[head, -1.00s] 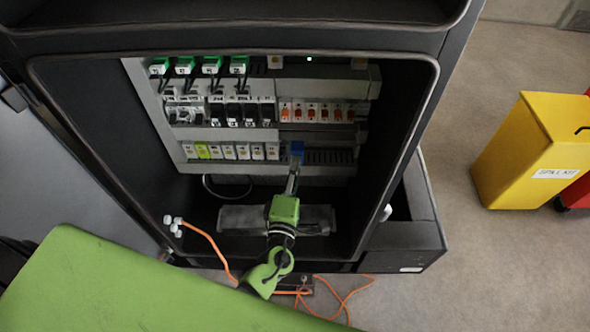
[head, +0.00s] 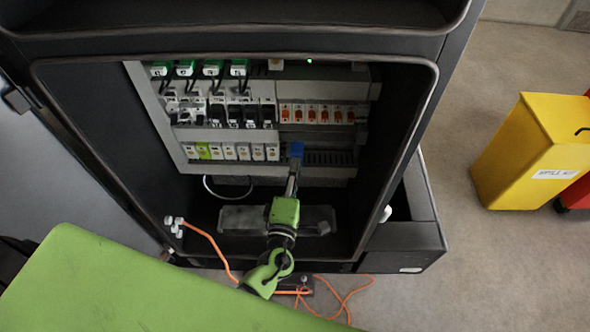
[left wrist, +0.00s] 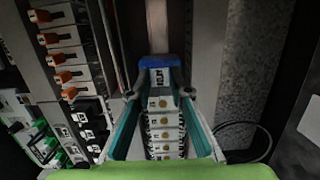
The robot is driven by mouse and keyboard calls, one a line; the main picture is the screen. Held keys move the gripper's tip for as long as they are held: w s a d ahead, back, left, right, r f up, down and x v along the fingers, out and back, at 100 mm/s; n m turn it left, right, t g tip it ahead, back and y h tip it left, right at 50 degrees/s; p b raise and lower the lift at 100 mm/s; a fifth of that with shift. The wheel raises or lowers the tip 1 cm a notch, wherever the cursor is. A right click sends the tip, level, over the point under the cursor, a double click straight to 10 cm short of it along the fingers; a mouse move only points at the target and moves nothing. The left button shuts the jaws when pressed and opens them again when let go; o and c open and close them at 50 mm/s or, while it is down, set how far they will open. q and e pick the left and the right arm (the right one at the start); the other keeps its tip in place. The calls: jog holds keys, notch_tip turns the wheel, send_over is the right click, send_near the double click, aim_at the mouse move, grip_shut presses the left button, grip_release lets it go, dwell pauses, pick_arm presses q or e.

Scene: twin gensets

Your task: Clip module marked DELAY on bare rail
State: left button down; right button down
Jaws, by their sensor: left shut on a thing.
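My left gripper (head: 293,178) reaches into the open cabinet and is shut on a blue module (head: 297,149). The module is at the right end of the lowest row of modules, against or very close to the rail line; I cannot tell whether it is seated. In the left wrist view the fingertips (left wrist: 159,94) close on both sides of the module, which shows a blue body (left wrist: 160,61) and a white labelled front. Its marking is too small to read. A bare rail stretch (left wrist: 157,28) runs beyond it. My right gripper is not in view.
Several white modules and a yellow-green one (head: 203,151) stand left of the blue module. A dark slotted strip (head: 330,158) lies to its right. Orange-marked modules (head: 318,114) sit above. An orange cable (head: 210,243) hangs at the cabinet's lower front. A yellow bin (head: 520,160) stands at right.

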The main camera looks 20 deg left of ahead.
pick_arm(q)
jog(key=shift+w+a+p, duration=0.15)
jog(key=shift+w+p, duration=0.15)
jog(key=shift+w, duration=0.2)
dwell(1.7)
jog(key=c, duration=1.8)
grip_release()
